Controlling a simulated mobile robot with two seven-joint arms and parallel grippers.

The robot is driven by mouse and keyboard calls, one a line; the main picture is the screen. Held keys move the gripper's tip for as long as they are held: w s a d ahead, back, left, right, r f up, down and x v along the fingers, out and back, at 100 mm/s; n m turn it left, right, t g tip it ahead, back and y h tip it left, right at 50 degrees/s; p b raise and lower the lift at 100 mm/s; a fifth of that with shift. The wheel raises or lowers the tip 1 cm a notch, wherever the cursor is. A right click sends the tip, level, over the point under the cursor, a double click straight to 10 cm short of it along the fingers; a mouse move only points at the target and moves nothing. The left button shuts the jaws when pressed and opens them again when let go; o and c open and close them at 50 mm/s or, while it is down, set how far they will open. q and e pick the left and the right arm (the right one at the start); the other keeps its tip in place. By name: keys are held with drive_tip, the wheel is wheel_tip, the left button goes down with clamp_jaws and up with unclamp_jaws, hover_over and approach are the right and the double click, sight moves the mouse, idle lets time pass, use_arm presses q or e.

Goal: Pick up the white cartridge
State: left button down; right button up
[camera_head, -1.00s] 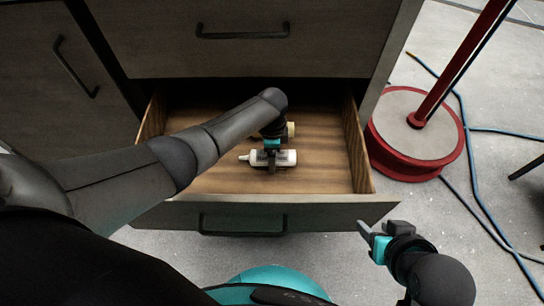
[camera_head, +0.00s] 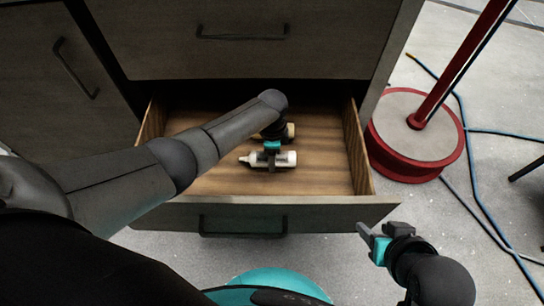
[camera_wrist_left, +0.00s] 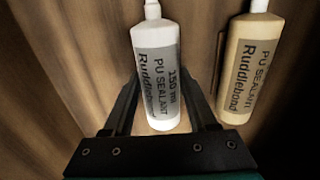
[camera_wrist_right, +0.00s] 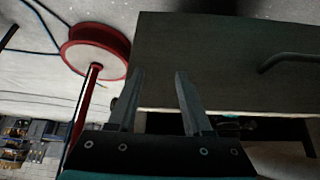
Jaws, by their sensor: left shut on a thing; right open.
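The white cartridge (camera_head: 286,159) lies crosswise in the open drawer, its nozzle pointing left in the head view. In the left wrist view the white cartridge (camera_wrist_left: 158,75) has a grey "PU SEALANT" label. My left gripper (camera_head: 271,165) reaches down from above and is shut on its body, with one finger on each side. Whether the cartridge is clear of the drawer floor cannot be told. A tan cartridge (camera_wrist_left: 249,70) lies beside it, apart from the fingers; my left wrist partly hides it in the head view. My right gripper (camera_head: 369,240) is open and empty, outside the drawer.
The wooden drawer (camera_head: 325,178) has side walls and a grey front panel around the cartridges. Its right part is bare. A closed drawer front with a handle (camera_head: 243,36) is above. A red round-based stand (camera_head: 416,138) and a blue hose (camera_head: 473,190) are on the floor at right.

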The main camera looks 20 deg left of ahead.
use_arm(q)
drive_tip(key=shift+r, duration=0.15)
drive_tip(key=shift+r+p, duration=0.45)
drive_tip(key=shift+r, duration=0.05)
wheel_tip(320, 180, up, 2)
drive_tip(key=shift+r+p, duration=0.1)
drive_tip(key=shift+p, duration=0.7)
wheel_tip(320, 180, up, 6)
drive_tip(key=p, duration=0.3)
drive_tip(key=shift+p, duration=0.4)
use_arm(e)
drive_tip(key=s+d+f+g+h+p, duration=0.1)
drive_tip(key=s+d+f+g+p, duration=0.2)
drive_tip(key=f, duration=0.6)
drive_tip(key=s+d+f+g+p, duration=0.1)
drive_tip(key=s+d+f+p, duration=0.1)
drive_tip(key=s+f, duration=0.55)
use_arm(q)
wheel_tip(320, 180, up, 15)
drive_tip(key=p, duration=0.6)
use_arm(e)
drive_tip(key=shift+w+d+r, duration=0.15)
drive_tip(key=shift+d+r, duration=0.15)
drive_tip(key=shift+r, duration=0.35)
drive_tip(key=shift+w+d+r, duration=0.15)
drive_tip(key=shift+d+r, duration=0.15)
drive_tip(key=shift+r, duration=0.3)
